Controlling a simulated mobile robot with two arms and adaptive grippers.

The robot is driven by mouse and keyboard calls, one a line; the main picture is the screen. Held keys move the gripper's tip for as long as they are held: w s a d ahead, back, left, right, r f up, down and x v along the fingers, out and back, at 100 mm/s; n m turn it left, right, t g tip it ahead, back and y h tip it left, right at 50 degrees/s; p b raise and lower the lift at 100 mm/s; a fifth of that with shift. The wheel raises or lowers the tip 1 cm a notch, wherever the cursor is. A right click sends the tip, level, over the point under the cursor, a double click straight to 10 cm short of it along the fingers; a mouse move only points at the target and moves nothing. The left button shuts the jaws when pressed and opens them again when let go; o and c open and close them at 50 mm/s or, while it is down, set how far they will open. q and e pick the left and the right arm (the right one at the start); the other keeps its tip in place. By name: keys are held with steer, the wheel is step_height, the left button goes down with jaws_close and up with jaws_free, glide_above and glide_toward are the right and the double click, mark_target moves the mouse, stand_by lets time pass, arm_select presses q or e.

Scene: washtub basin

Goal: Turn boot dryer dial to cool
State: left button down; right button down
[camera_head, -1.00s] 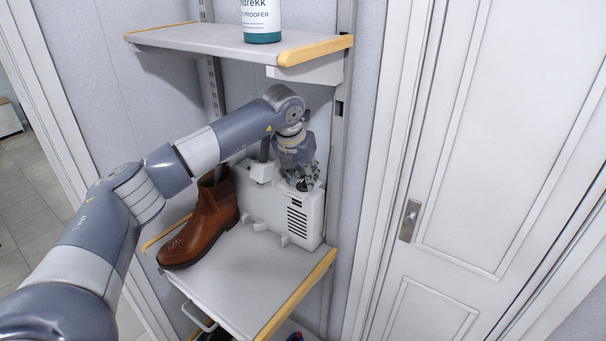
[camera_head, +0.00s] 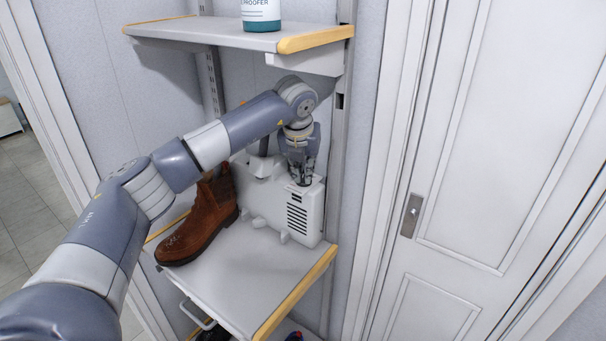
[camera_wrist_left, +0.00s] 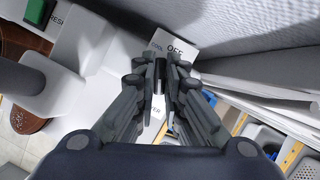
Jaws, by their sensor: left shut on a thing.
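The white boot dryer (camera_head: 270,203) stands on the shelf against the back wall, with slotted vents on its front right end. My left gripper (camera_head: 303,182) points down onto the dryer's top right part. In the left wrist view, the gripper (camera_wrist_left: 160,78) is shut on a small dark dial (camera_wrist_left: 160,74), its fingers on either side. My right gripper is not in view.
A brown boot (camera_head: 203,222) stands on the shelf (camera_head: 245,275) left of the dryer. An upper shelf (camera_head: 230,38) with a white and teal bottle (camera_head: 261,14) hangs above my arm. A white door (camera_head: 500,150) is at right. The front of the lower shelf is clear.

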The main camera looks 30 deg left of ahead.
arm_select(q)
steer(key=shift+d+f+n+g+y+b, duration=0.1)
steer(key=shift+f+n+g+y+b, duration=0.25)
steer(key=shift+n, duration=0.55)
steer(key=shift+d+r+n+g+y+b, duration=0.1)
steer(key=shift+n+y+b, duration=0.15)
steer(key=shift+n+b, duration=0.5)
steer(key=shift+a+n, duration=0.1)
steer(key=shift+n, duration=0.25)
steer(key=shift+s, duration=0.1)
steer(key=c, duration=1.7)
jaws_free()
steer(key=shift+r, duration=0.1)
